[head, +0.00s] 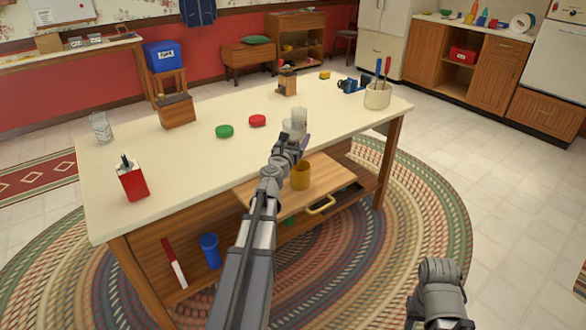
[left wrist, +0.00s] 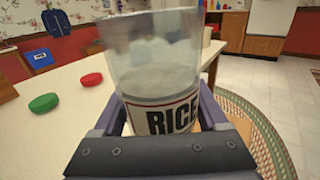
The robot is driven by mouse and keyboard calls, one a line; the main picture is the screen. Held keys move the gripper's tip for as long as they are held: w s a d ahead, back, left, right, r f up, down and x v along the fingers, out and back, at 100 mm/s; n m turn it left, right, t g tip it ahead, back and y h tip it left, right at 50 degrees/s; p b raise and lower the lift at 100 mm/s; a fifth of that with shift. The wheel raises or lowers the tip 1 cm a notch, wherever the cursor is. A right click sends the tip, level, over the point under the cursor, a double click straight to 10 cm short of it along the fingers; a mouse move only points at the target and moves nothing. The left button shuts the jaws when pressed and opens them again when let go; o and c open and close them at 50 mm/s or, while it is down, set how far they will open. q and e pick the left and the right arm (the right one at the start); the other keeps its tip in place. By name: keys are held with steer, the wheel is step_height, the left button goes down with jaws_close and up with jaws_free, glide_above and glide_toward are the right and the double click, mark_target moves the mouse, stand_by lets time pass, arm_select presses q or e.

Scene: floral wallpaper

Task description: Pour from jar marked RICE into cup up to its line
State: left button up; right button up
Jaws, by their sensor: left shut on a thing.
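A clear jar marked RICE (left wrist: 160,75) stands between the fingers of my left gripper (left wrist: 165,125), with whitish contents in its lower part. In the head view the jar (head: 298,119) is over the near edge of the table, roughly upright. My left gripper (head: 291,143) is shut on it. A mustard-yellow cup (head: 300,176) stands on a pulled-out wooden board below and just right of the gripper. The cup's line and inside cannot be made out. My right arm shows at the lower right, but its gripper is not in view.
On the table (head: 200,160) are a green lid (head: 224,131), a red lid (head: 257,120), another clear jar (head: 101,128), a red block with dark handles (head: 132,181), a wooden box (head: 177,111) and a utensil crock (head: 377,95). The pulled-out board (head: 270,200) is otherwise clear.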

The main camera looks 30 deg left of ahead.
arm_select(q)
steer(key=s+a+f+n+g+y+b, duration=0.2)
steer(key=s+a+f+n+g+y, duration=0.15)
steer(key=s+a+n+y, duration=0.3)
steer(key=shift+m+g+y, duration=0.35)
steer(key=shift+y, duration=0.3)
steer(key=shift+w+f+b, duration=0.2)
steer(key=shift+f+b, duration=0.85)
steer(key=shift+b, duration=0.15)
steer(key=shift+w+f+b, duration=0.25)
steer(key=shift+f+b, duration=0.75)
steer(key=shift+b, duration=0.2)
steer(key=shift+w+f+b, duration=0.2)
steer(key=shift+f+b, duration=0.85)
steer(key=shift+b, duration=0.15)
steer(key=shift+w, duration=0.1)
steer(key=shift+w+r+m, duration=0.4)
steer(key=shift+m, duration=0.6)
steer(key=shift+w+d+r+m, duration=0.15)
steer(key=shift+d+r+m, duration=0.2)
steer(key=shift+m, duration=0.65)
steer(key=shift+p, duration=0.3)
